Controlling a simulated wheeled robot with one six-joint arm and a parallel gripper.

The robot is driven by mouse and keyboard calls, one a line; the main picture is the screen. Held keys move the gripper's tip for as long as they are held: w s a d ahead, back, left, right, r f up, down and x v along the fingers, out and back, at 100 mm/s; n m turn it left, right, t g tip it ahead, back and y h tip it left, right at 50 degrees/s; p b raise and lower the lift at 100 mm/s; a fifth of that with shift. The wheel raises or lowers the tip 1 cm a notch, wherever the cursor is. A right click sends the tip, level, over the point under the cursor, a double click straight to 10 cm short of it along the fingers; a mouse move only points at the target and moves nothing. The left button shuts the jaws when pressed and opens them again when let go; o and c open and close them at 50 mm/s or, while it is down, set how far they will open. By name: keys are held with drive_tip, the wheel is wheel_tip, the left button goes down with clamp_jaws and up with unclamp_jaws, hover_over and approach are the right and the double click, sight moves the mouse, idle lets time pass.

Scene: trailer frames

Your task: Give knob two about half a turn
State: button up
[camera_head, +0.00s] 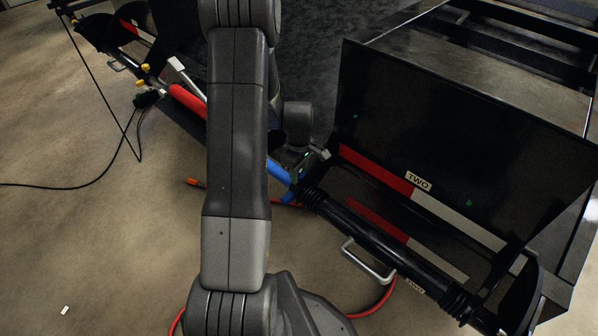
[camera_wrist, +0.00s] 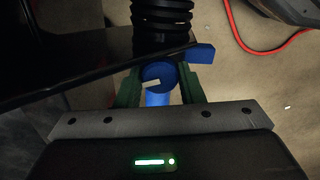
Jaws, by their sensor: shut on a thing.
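A round blue knob (camera_wrist: 155,73) with a white mark sits between the green fingers of my gripper (camera_wrist: 160,80) in the wrist view. The fingers are shut on its sides. In the head view my gripper (camera_head: 304,160) is at the near corner of the dark trailer frame, beside the blue pipe section (camera_head: 278,172); the knob itself is hard to make out there. A TWO label (camera_head: 418,181) is on the red and white strip of the dark panel, and a second TWO label (camera_head: 414,285) is on the lower bar.
A blue lever-like piece (camera_wrist: 201,54) and black ribbed bellows (camera_wrist: 161,18) are close to the fingers. A steel handle (camera_head: 367,262) juts from the bar. A red hose (camera_head: 377,303) lies on the floor. A red pipe section (camera_head: 187,99) is farther left.

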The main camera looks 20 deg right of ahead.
drive_tip(key=m, duration=0.4)
drive_tip(key=shift+m, duration=0.3)
drive_tip(key=o, duration=1)
